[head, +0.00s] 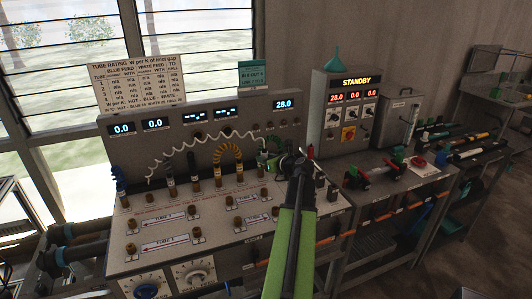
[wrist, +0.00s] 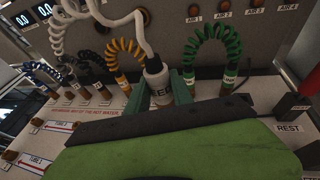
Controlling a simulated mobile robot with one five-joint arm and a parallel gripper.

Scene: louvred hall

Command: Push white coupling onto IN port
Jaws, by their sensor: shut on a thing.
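The white coupling (wrist: 156,84) is upright in the wrist view, with dark lettering on its body and a white coiled hose (wrist: 95,22) running from its top. My gripper (wrist: 160,92) is shut on it, with one green jaw on each side. In the head view my gripper (head: 293,162) is over the right part of the bench panel, and the coupling is hard to make out there. The white hose (head: 205,138) arches across the panel to the left. I cannot tell which fitting is the IN port. The coupling's lower end is hidden by my gripper.
A yellow hose (wrist: 125,52) and a green hose (wrist: 213,42) loop up on either side of the coupling. Brass ports (head: 239,222) stand on the sloping panel (head: 135,262). A STANDBY box (head: 345,122) stands at right. A REST label (wrist: 288,128) is right of my gripper.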

